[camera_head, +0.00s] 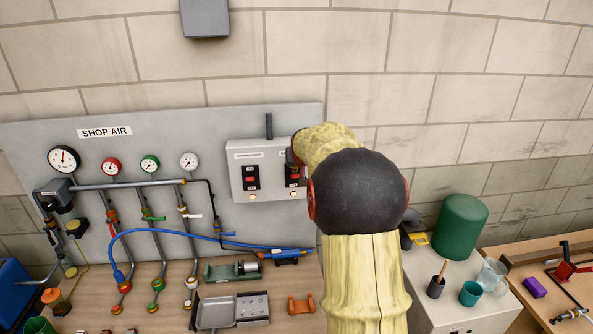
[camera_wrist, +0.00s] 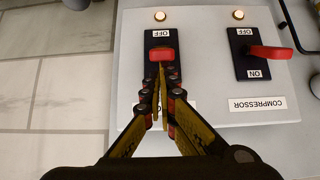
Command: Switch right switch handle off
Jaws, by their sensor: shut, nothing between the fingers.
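The right switch handle (camera_wrist: 162,54) is a red lever on a black plate on the grey switch box. In the wrist view, which is upside down, it is the left-hand one, with an OFF label (camera_wrist: 160,33) above it. Its other label is hidden by my fingers. My gripper (camera_wrist: 162,76) is shut and empty, its fingertips at the ON-side edge of the handle; I cannot tell whether they touch. In the head view my arm partly covers this switch (camera_head: 293,170). I cannot tell the handle's exact tilt.
The compressor switch (camera_wrist: 268,52) has a red handle beside it on the same box. Both box lamps (camera_wrist: 160,16) glow. In the head view, gauges (camera_head: 63,159), pipes and a blue hose (camera_head: 160,232) are left of the box; a bench holds trays below.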

